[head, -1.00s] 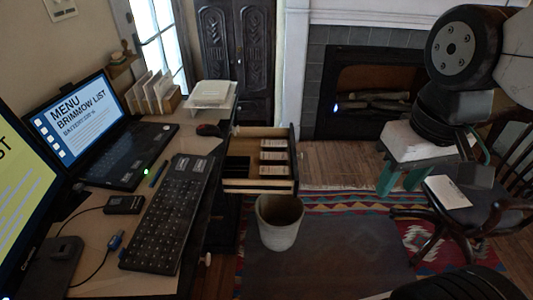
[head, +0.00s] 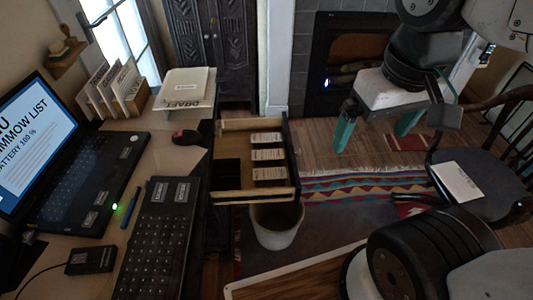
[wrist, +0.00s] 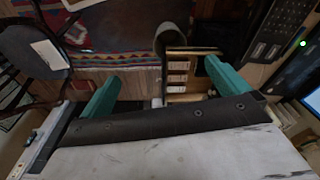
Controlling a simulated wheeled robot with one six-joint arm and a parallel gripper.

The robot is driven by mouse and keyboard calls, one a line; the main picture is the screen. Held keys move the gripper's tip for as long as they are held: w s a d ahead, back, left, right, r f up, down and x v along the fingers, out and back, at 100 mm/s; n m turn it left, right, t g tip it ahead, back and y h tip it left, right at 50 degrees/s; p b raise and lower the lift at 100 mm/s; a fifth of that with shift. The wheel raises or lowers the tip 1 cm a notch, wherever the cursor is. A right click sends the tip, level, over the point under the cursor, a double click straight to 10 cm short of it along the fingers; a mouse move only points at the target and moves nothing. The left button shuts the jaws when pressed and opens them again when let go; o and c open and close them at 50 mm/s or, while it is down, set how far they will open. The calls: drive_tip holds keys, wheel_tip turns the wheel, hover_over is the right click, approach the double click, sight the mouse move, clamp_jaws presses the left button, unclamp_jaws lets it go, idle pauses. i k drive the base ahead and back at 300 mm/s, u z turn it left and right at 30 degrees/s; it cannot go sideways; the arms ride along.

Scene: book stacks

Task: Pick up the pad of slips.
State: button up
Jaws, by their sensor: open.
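My gripper (head: 372,140) is open and empty, with two teal fingers, held in the air right of the open drawer (head: 246,195). Three pale, printed slip stacks (head: 268,155) lie in a row in the drawer's right part; I cannot read their print. A white pad-like sheet (head: 457,181) lies on the dark chair seat, right of my gripper. I cannot tell for sure which of these is the pad of slips. In the wrist view, the drawer stacks (wrist: 178,78) show between the open fingers (wrist: 161,70), and the white sheet (wrist: 48,55) shows at the left.
The desk at left holds a laptop (head: 75,165), keyboard (head: 158,240), mouse (head: 186,137) and a paper tray marked DRAFT (head: 186,92). A bin (head: 276,232) stands partly under the drawer front. A wooden chair (head: 490,165) stands at right. Rug and floor lie between.

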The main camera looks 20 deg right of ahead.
sight(272, 154)
drive_tip(key=k, duration=0.6)
drive_tip(key=z, duration=0.35)
drive_tip(key=i, duration=1.45)
drive_tip(key=u, duration=0.55)
